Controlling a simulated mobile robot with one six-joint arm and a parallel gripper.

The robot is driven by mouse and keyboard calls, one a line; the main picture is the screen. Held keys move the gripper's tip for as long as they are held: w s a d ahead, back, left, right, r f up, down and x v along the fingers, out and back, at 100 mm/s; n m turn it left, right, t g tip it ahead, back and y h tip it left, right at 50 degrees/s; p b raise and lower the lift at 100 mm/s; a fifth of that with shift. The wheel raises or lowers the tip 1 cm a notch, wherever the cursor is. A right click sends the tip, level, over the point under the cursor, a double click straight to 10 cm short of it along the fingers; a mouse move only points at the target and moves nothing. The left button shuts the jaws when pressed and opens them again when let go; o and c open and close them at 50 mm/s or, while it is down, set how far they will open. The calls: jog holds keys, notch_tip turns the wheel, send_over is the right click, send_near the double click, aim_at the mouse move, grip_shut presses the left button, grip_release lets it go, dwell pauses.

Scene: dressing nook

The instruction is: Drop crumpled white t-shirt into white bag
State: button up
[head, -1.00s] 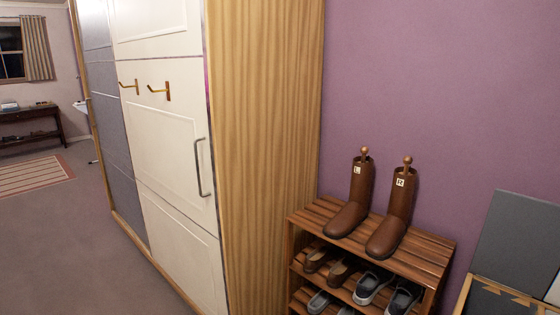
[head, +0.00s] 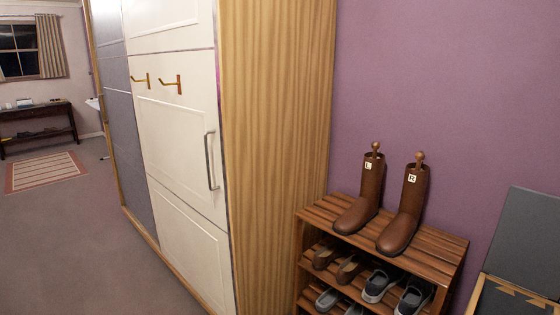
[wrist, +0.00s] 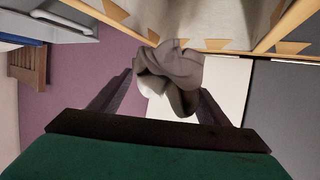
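A crumpled greyish-white t-shirt (wrist: 180,72) is bunched between the two fingers of my gripper (wrist: 166,84) in the wrist view. The fingers stand on either side of the cloth and hold it, with their tips partly hidden by it. My gripper and the t-shirt are outside the head view. I see no white bag that I can make out in either view.
A tall wardrobe (head: 275,150) has two empty brass hooks (head: 170,84). A wooden shoe rack (head: 325,210) holds brown boots (head: 402,215) and several shoes. An open box (head: 522,290) stands at right. Carpet (head: 90,235) at left is clear up to a striped rug (head: 45,172).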

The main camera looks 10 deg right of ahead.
jog(key=o, duration=0.3)
jog(key=shift+a, duration=0.1)
jog(key=shift+b+v, duration=0.45)
jog(key=shift+v, duration=1.05)
jog(key=v, duration=0.2)
jog(key=s+v, duration=0.1)
jog(key=v, duration=0.2)
jog(key=shift+r+b, duration=0.1)
jog(key=shift+b, duration=0.25)
jog(key=shift+w, duration=0.1)
